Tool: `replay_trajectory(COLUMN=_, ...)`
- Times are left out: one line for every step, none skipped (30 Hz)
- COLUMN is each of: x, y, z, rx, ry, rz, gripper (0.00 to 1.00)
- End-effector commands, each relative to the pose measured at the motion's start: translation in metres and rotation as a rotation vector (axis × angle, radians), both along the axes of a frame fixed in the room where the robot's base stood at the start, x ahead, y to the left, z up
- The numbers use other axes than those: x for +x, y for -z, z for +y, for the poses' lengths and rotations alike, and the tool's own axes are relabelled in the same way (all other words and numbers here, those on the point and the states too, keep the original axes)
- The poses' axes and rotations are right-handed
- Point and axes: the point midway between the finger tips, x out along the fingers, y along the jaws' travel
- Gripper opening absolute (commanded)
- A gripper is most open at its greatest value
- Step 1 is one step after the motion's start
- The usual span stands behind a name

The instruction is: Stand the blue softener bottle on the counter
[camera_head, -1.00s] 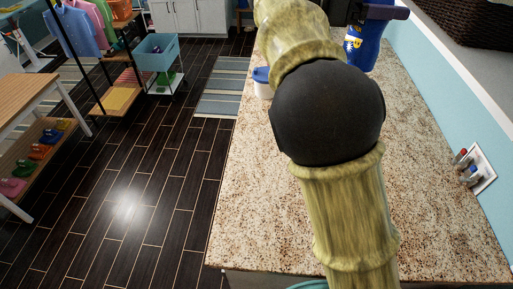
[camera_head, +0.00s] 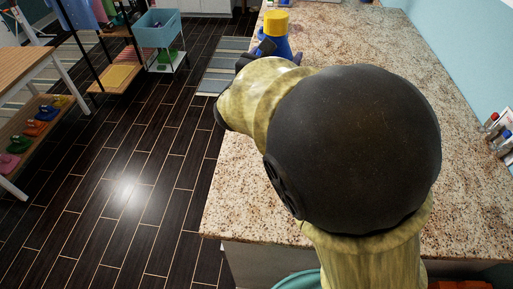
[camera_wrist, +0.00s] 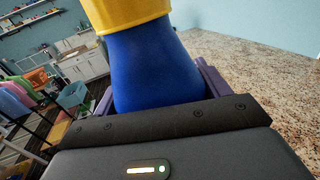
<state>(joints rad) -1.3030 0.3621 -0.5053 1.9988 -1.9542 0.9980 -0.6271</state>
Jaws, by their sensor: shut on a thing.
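The blue softener bottle (camera_head: 275,42) with a yellow cap shows beyond my arm in the head view, near the counter's left edge. Its cap points up and it looks about upright. My arm hides its lower part, so I cannot tell whether its base touches the counter (camera_head: 235,185). My gripper (camera_head: 262,54) is mostly hidden behind my arm there. In the wrist view the bottle's blue body (camera_wrist: 152,65) fills the space between the purple fingers of my gripper (camera_wrist: 158,88), which is shut on it.
The granite counter has bare room right of my arm. Small items (camera_head: 499,135) stand by the wall on the right. The dark floor (camera_head: 110,170) lies left of the counter. A blue bin (camera_head: 159,28) on a stand and a wooden table (camera_head: 35,65) are farther left.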

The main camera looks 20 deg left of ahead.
Motion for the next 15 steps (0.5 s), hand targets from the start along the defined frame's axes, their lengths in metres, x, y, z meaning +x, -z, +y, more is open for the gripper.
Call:
replay_trajectory(x=-0.008, y=0.024, z=0.007, rx=-0.006, ry=-0.046, rz=0.000, gripper=0.26)
replay_trajectory(x=-0.012, y=0.033, z=0.011, rx=-0.006, ry=-0.073, rz=0.001, gripper=0.26)
replay_trajectory(x=-0.017, y=0.045, z=0.016, rx=-0.006, ry=-0.105, rz=0.000, gripper=0.26)
replay_trajectory(x=-0.021, y=0.053, z=0.019, rx=-0.005, ry=-0.127, rz=0.000, gripper=0.26)
replay_trajectory(x=-0.024, y=0.059, z=0.022, rx=-0.004, ry=-0.145, rz=-0.001, gripper=0.26)
replay_trajectory(x=-0.029, y=0.067, z=0.025, rx=-0.003, ry=-0.166, rz=-0.002, gripper=0.26)
replay_trajectory(x=-0.031, y=0.071, z=0.027, rx=-0.002, ry=-0.180, rz=-0.003, gripper=0.26)
replay_trajectory(x=-0.034, y=0.075, z=0.028, rx=-0.001, ry=-0.190, rz=-0.004, gripper=0.26)
replay_trajectory(x=-0.036, y=0.079, z=0.030, rx=0.000, ry=-0.203, rz=-0.005, gripper=0.26)
replay_trajectory(x=-0.037, y=0.080, z=0.031, rx=0.001, ry=-0.209, rz=-0.006, gripper=0.26)
replay_trajectory(x=-0.038, y=0.082, z=0.031, rx=0.001, ry=-0.213, rz=-0.006, gripper=0.27)
replay_trajectory(x=-0.039, y=0.082, z=0.032, rx=0.003, ry=-0.217, rz=-0.006, gripper=0.27)
replay_trajectory(x=-0.039, y=0.082, z=0.032, rx=0.003, ry=-0.218, rz=-0.006, gripper=0.27)
replay_trajectory(x=-0.039, y=0.082, z=0.032, rx=0.004, ry=-0.218, rz=-0.006, gripper=0.27)
replay_trajectory(x=-0.039, y=0.082, z=0.032, rx=0.004, ry=-0.218, rz=-0.006, gripper=0.27)
